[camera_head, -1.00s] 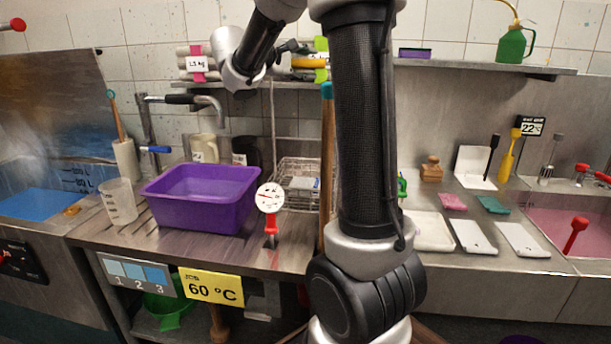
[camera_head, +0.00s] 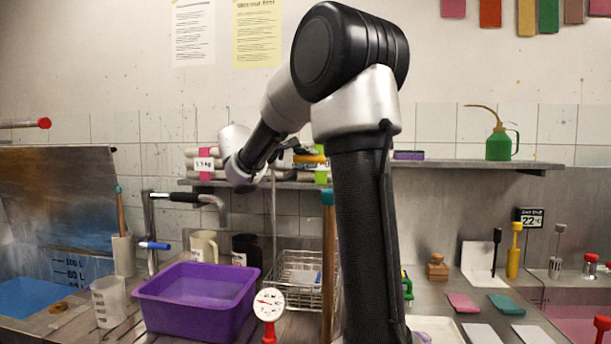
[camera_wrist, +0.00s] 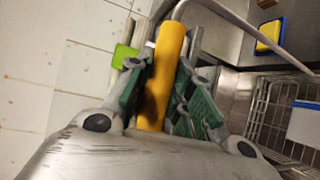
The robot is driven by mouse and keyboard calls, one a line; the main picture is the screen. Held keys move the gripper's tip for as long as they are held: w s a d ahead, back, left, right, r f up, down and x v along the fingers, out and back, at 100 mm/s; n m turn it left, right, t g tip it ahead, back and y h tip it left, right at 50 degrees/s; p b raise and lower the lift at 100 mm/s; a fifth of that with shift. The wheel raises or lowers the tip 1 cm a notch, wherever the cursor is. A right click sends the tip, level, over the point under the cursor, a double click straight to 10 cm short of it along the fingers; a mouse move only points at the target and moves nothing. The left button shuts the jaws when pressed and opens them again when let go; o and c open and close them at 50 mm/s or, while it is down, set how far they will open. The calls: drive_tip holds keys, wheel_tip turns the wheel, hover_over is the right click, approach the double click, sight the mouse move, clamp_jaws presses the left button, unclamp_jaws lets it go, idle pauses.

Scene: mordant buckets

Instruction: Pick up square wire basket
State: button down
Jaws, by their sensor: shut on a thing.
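The square wire basket (camera_head: 284,274) stands on the worktop below the shelf, right of the purple tub and partly hidden by a brown upright handle. It also shows at the right edge of the wrist view (camera_wrist: 261,108), with a white item with a blue edge (camera_wrist: 303,123) in it. My gripper (camera_head: 300,152) is at shelf height, above the basket and apart from it. In the wrist view its green-padded fingers (camera_wrist: 165,82) are shut on an orange-yellow cylinder (camera_wrist: 165,55). Its far end is partly hidden in the head view.
The purple tub (camera_head: 187,317) stands left of the basket, with a dial thermometer (camera_head: 269,304) in front. The brown handle with a teal top (camera_head: 328,250) rises beside the basket. The shelf (camera_head: 440,164) carries wrapped packs (camera_head: 204,152) and a green oil can (camera_head: 498,144).

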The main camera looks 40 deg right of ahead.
wheel_tip(320, 180, up, 16)
drive_tip(key=shift+f, duration=0.15)
idle(0.4)
